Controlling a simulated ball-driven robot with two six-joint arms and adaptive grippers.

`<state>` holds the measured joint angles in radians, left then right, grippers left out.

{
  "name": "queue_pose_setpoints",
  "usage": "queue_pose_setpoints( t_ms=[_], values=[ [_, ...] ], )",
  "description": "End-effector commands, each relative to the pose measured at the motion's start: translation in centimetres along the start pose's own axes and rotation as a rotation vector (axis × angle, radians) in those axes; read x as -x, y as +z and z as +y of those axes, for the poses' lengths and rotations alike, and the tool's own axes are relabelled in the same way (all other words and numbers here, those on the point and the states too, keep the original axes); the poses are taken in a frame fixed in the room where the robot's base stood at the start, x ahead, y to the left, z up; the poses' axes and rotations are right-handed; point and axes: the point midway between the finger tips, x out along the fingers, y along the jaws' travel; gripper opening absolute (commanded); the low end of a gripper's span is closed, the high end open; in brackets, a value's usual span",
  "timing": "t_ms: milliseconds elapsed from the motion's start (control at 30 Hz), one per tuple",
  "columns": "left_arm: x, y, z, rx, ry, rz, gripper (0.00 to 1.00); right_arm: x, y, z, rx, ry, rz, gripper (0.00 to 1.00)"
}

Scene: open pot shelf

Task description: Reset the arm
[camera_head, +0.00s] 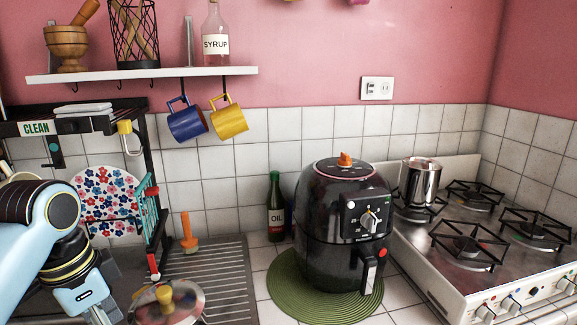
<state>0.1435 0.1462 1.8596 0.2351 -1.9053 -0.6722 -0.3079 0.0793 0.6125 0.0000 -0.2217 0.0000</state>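My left arm, light blue and black, comes in at the lower left. The body of my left gripper (90,297) shows at the bottom edge in front of the sink area. My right arm and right gripper are not in view.
A pot lid (170,304) and dish rack (100,118) are close to my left arm. A black air fryer (345,225) stands on a green mat (290,291). An oil bottle (275,215), stove (450,265) and wall shelf (150,73) with hanging mugs (186,122) surround it.

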Motion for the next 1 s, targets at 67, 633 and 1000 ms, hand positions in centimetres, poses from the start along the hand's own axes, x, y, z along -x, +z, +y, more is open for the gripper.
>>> queue_pose_setpoints(
  t_ms=[67,633,1000],
  values=[
    [0.0,0.1,0.1,0.002,0.0,0.0,0.55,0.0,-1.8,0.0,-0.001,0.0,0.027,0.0],
    [-1.4,6.0,5.2,0.26,-0.104,0.035,0.55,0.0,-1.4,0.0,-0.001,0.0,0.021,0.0],
    [0.1,10.7,9.6,0.486,-0.186,0.095,0.55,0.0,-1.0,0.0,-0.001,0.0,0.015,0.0]
  ],
)
